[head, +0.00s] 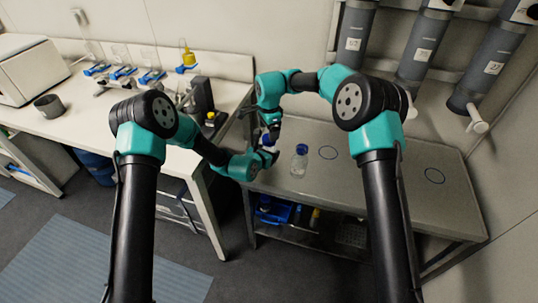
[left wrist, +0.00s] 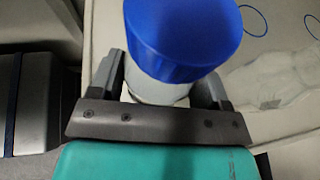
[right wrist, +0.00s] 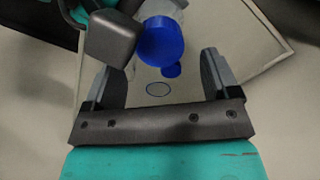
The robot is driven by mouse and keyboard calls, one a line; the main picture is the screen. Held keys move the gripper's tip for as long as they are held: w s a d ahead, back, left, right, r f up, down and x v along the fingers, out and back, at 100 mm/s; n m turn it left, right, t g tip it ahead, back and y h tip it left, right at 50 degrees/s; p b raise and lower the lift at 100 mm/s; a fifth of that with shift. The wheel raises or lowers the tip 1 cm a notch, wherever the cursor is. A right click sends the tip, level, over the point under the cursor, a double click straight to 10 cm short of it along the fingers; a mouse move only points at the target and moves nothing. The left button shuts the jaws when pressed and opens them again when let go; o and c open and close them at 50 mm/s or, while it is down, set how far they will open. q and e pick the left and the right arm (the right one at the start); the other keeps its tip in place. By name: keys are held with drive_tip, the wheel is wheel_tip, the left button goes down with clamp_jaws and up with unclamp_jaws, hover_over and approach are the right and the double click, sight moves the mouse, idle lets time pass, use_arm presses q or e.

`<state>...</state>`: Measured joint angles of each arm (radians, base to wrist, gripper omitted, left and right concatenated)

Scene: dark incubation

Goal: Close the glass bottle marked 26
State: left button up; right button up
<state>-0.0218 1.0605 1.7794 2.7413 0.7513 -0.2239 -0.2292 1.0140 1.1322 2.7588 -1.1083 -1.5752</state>
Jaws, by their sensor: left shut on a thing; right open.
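My left gripper (head: 268,157) is shut on a glass bottle by its neck, below a blue cap. In the left wrist view the blue cap (left wrist: 183,38) covers the top of the pale neck (left wrist: 155,91) between the fingers. In the right wrist view the same cap (right wrist: 161,42) shows in front of the clear bottle body (right wrist: 165,9). My right gripper (right wrist: 158,82) is open, with nothing between its fingers; the cap is just beyond them. A second clear bottle with a blue cap (head: 299,161) stands on the grey table. No 26 marking is readable, and cap tightness cannot be told.
The grey table (head: 390,185) has blue circles (head: 328,152) and free room to the right. Grey numbered cylinders (head: 354,45) hang on the wall behind. The white bench (head: 95,120) at left carries flasks and equipment. A blue bin (head: 275,211) sits below the table.

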drive_tip(key=shift+c, duration=0.4)
wheel_tip(320, 180, up, 3)
drive_tip(key=n, duration=0.5)
drive_tip(key=shift+r, duration=0.2)
drive_tip(key=shift+f, duration=0.1)
drive_tip(key=shift+f, duration=3.9)
drive_tip(key=shift+c, duration=0.2)
drive_tip(key=c, duration=0.9)
drive_tip(key=m, duration=0.6)
